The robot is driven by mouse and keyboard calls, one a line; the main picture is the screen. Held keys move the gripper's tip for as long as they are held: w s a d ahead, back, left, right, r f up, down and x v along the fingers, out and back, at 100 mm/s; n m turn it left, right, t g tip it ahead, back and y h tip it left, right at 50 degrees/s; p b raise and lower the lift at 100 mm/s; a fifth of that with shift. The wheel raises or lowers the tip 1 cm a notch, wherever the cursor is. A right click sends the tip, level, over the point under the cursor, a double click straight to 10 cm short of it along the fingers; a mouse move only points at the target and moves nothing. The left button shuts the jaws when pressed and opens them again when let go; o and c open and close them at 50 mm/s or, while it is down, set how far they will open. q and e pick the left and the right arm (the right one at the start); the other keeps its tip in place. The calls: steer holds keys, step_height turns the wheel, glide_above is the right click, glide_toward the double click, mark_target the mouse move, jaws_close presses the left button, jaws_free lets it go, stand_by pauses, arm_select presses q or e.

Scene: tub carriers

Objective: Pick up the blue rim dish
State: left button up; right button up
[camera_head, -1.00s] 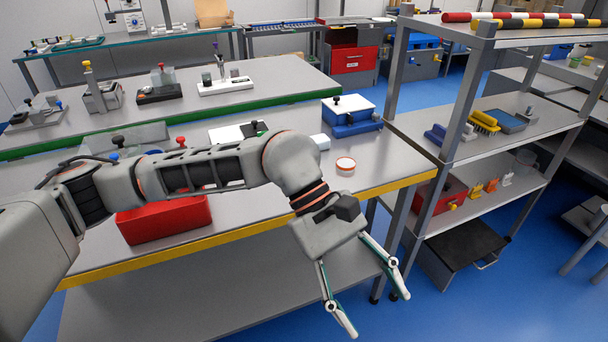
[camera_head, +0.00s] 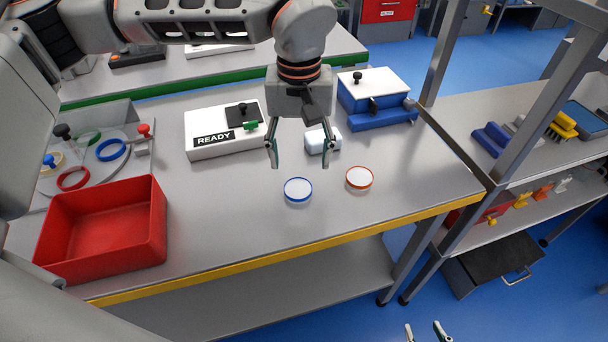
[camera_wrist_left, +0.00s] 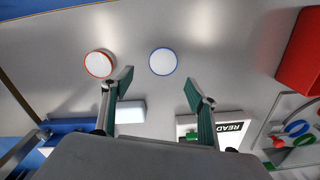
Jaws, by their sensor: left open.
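The blue rim dish (camera_head: 298,190), small, round and white inside, lies on the grey bench top. In the left wrist view the blue rim dish (camera_wrist_left: 163,61) shows just beyond the gap between my fingertips. My left gripper (camera_head: 301,163) is open and empty, pointing down, with its fingers behind and above the dish in the head view. It also shows in the left wrist view (camera_wrist_left: 158,80). An orange-red rim dish (camera_head: 359,178) lies just right of the blue one. My right gripper (camera_head: 424,328) shows only its fingertips at the bottom edge, apart and empty.
A red bin (camera_head: 102,232) stands at the left. A white READY box (camera_head: 222,132) and a small white block (camera_head: 320,141) stand behind the dishes. A blue box (camera_head: 375,100) is at the back right, near a shelf post. Bare bench surrounds the dishes.

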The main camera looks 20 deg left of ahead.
mark_target(298, 189)
arm_select(q)
steer(key=f, duration=0.2)
steer(key=shift+s+f, duration=0.3)
steer(key=shift+f, duration=0.05)
step_height(298, 189, down, 4)
steer(key=shift+s+a+r, duration=0.15)
steer(key=shift+r, duration=0.05)
steer(key=shift+f, duration=0.6)
steer(key=c, duration=1.1)
